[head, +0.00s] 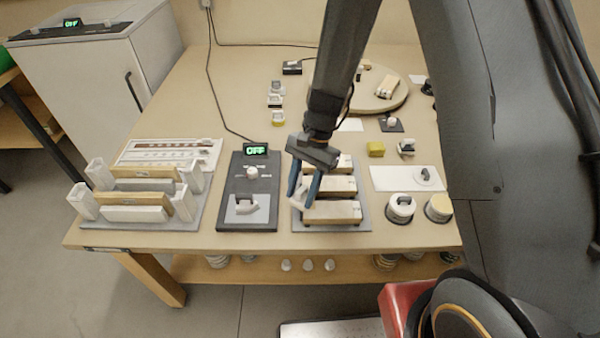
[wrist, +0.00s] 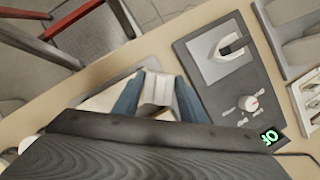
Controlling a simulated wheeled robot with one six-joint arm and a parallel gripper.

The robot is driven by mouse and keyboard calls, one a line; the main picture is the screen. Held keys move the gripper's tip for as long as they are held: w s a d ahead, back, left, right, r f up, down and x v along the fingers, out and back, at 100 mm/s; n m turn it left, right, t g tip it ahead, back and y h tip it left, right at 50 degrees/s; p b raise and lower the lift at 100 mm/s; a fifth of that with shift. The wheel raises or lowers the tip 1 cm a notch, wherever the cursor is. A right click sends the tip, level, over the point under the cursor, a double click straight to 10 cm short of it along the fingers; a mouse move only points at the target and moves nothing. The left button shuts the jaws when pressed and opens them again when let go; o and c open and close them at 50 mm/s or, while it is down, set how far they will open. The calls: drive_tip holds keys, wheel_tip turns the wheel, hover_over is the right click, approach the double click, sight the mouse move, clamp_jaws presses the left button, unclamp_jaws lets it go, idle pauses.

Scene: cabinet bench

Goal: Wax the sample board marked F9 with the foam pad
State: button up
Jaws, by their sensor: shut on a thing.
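My gripper (head: 303,193) is over the left side of a grey rack and points down. In the wrist view my gripper (wrist: 158,92) has its blue fingers on both sides of a pale grey-white piece (wrist: 157,88), probably the foam pad's handle. The pale piece (head: 299,199) also shows low between the fingers in the head view; its underside is hidden. Several wooden boards, the front one (head: 332,211) clearest, lie in rows on the rack (head: 364,216). Their marks are too small to read, so I cannot tell which is F9. Whether the held piece touches a board is unclear.
A dark panel (head: 236,215) with a knob and an OFF display (head: 256,149) stands left of the rack. A slotted holder (head: 193,219) is farther left. A white plate (head: 385,180), round pots (head: 400,208) and a yellow block (head: 376,148) are right. A turntable (head: 395,101) is behind.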

drive_tip(key=shift+s+r, duration=0.1)
drive_tip(key=shift+r, duration=0.6)
wheel_tip(320, 180, up, 5)
drive_tip(key=p, duration=0.4)
